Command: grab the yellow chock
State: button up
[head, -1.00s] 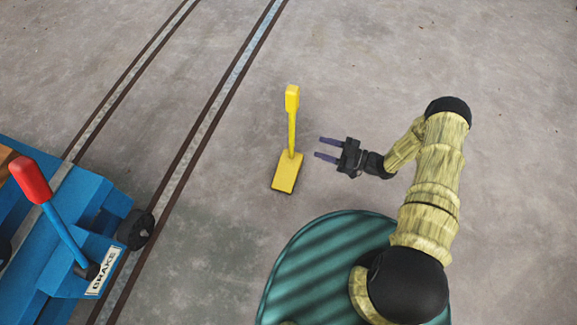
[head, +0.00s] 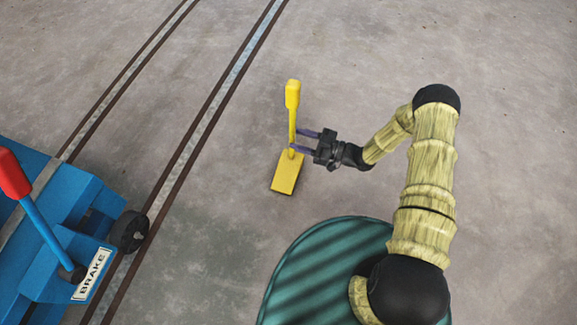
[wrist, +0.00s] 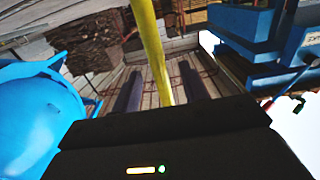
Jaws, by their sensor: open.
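The yellow chock (head: 285,173) stands on the concrete floor, with a flat base and an upright handle topped by a thicker grip. My gripper (head: 302,142) is open and comes at the handle from the right, its purple fingertips at the handle's lower part in the head view. In the wrist view the yellow handle (wrist: 151,45) runs down between the two dark fingers (wrist: 163,88), nearer the right one in the picture. I cannot tell whether either finger touches it. The chock's base is not visible in the wrist view.
Two rails (head: 208,110) run diagonally along the floor left of the chock. A blue cart (head: 60,215) with a wheel (head: 128,231), a red-tipped lever (head: 12,172) and a BRAKE label sits at the left. The floor around the chock is clear.

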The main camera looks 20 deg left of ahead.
aim_at(295, 138)
jog(key=shift+w+a+f+b, duration=0.15)
jog(key=shift+a+b, duration=0.25)
jog(key=shift+a, duration=0.2)
jog(key=shift+s+a+f+b, duration=0.1)
jog(key=shift+a+b, duration=0.25)
jog(key=shift+a, duration=0.2)
jog(key=shift+w+a+r, duration=0.15)
jog(key=shift+a+r, duration=0.05)
jog(key=shift+a, duration=0.25)
jog(key=shift+c, duration=0.2)
jog(key=c, duration=0.7)
grip_shut()
jog(key=shift+r, duration=0.1)
